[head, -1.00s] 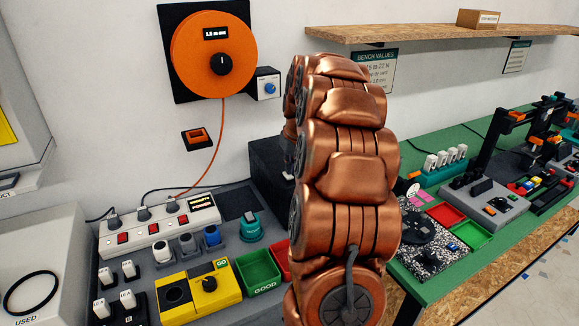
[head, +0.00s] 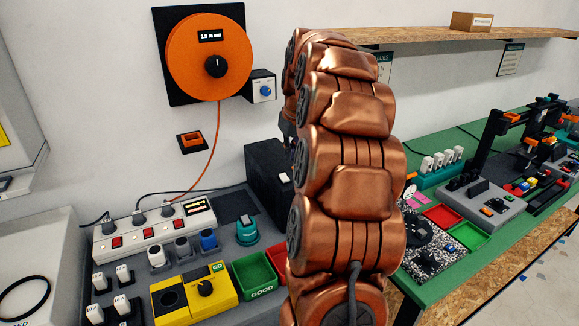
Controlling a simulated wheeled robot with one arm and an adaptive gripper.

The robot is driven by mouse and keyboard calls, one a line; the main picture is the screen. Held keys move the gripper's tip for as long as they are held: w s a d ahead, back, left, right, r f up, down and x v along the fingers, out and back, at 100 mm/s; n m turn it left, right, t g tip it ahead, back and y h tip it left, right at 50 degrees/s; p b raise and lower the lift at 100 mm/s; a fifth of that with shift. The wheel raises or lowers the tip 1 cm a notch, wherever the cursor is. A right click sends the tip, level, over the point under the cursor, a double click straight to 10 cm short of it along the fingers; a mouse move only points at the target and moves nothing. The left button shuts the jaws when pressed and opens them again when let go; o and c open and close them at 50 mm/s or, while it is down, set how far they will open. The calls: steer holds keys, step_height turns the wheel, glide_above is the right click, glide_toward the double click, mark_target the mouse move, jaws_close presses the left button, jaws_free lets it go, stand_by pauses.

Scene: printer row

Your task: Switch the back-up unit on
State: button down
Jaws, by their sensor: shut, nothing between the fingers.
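A black box (head: 262,182), which looks like the back-up unit, stands against the wall at the back of the grey bench. A small white part, perhaps its switch (head: 283,183), shows on its right side, close to my arm. I cannot tell its on or off state. My copper arm fills the middle of the view and hides the box's right part. A dark piece of my gripper (head: 287,127) shows at the arm's left edge, above and to the right of the box. The gripper is shut and empty; its fingertips are mostly hidden, so contact cannot be told.
A white power strip (head: 150,236) with red switches and plugs lies left of the box. A yellow unit (head: 192,294) and a green GOOD tray (head: 255,275) stand in front. An orange reel (head: 211,57) hangs above. A shelf (head: 470,32) is at upper right.

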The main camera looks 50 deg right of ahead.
steer(key=b+v, duration=0.1)
steer(key=v, duration=0.6)
steer(key=shift+s+b, duration=0.3)
steer(key=shift+b, duration=0.1)
steer(key=shift+a+r, duration=0.1)
steer(key=shift+a, duration=0.05)
steer(key=s+a+f+n+g, duration=0.1)
steer(key=s+a+f, duration=0.15)
steer(key=a, duration=0.55)
steer(key=s+a+f+n+y, duration=0.1)
steer(key=a+f, duration=0.2)
steer(key=a, duration=0.5)
steer(key=s+a+f+n+g, duration=0.1)
steer(key=s+a+f, duration=0.1)
steer(key=a, duration=0.6)
steer(key=s+a+f+g, duration=0.1)
steer(key=s+a+f, duration=0.5)
steer(key=s, duration=0.4)
steer(key=s+a+f+g, duration=0.1)
steer(key=s+a+f, duration=0.5)
steer(key=s, duration=0.4)
steer(key=shift+f+n+g, duration=0.2)
steer(key=shift+n+g, duration=0.2)
